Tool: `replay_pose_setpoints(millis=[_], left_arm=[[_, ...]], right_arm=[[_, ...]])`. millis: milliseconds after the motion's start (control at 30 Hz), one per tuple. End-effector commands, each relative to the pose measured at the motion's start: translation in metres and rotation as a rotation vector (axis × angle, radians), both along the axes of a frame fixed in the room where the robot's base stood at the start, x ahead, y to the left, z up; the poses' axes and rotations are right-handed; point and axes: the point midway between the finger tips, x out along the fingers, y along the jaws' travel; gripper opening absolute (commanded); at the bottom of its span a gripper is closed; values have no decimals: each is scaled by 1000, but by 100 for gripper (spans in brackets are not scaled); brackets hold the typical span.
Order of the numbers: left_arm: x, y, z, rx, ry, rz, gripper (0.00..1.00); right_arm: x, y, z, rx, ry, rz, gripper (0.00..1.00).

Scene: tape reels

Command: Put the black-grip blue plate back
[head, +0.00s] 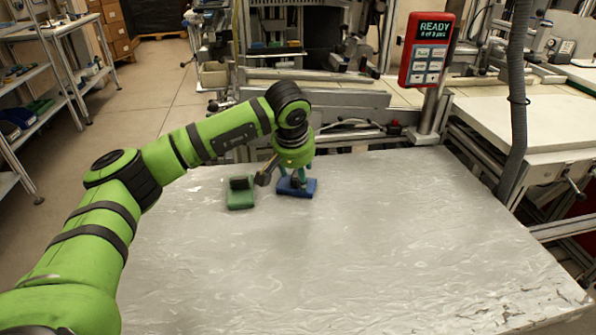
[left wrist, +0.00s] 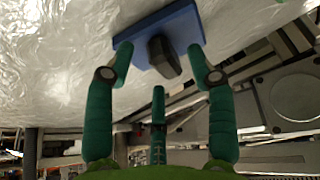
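The blue plate (head: 310,188) with a black grip lies on the grey table's far part. In the left wrist view the blue plate (left wrist: 180,30) shows with its black grip (left wrist: 163,56) facing the camera. My left gripper (head: 294,180) is right over it, pointing down. In the left wrist view the fingers of the left gripper (left wrist: 160,62) are spread apart, on either side of the black grip, with clear gaps to it. Whether the fingertips touch the plate cannot be told. My right gripper is not in view.
A green plate (head: 240,200) with a black grip lies just left of the blue plate. The table (head: 340,260) is clear in front. A red panel (head: 428,50) reading READY stands on a post at the back right. Machine frames line the far edge.

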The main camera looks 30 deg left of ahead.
Motion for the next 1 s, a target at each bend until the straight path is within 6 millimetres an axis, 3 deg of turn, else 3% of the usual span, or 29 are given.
replay_pose_setpoints(millis=[267,700,1000], left_arm=[[-1,-1,8,-1,-3,-1,55],[-32,-9,90,-1,-5,-1,55],[-42,-11,114,0,0,0,55]], right_arm=[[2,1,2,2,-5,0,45],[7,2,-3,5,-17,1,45],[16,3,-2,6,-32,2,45]])
